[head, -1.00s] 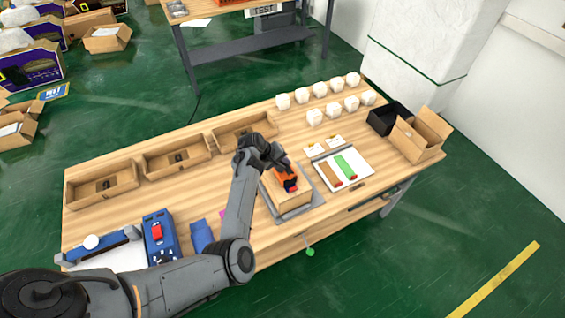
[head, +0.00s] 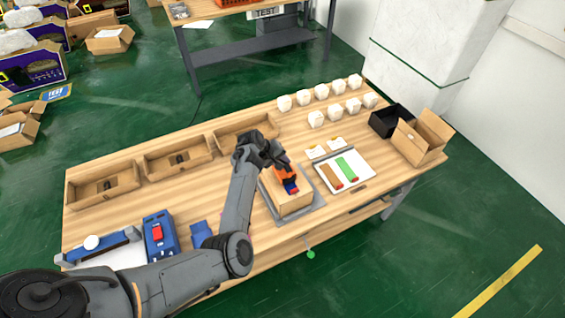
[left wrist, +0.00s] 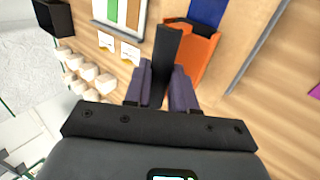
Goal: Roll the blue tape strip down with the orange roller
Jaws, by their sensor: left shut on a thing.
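The orange roller (head: 284,172) is over the top of a cardboard box (head: 292,205) on a grey tray. In the left wrist view its orange body (left wrist: 192,52) and black handle (left wrist: 166,55) show. My left gripper (head: 273,158) is shut on the roller's handle; its fingers (left wrist: 162,92) stand on both sides of it. The blue tape strip (head: 291,187) lies on the box at the roller's near edge, and shows beyond the orange body in the left wrist view (left wrist: 207,12). Exact contact between roller and tape is hidden. My right gripper is not in view.
A white board (head: 361,163) with brown and green strips lies right of the grey tray (head: 318,192). Several white pieces (head: 338,112), a black bin (head: 388,121) and an open carton (head: 421,136) stand beyond. Cardboard trays (head: 178,155) line the left back.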

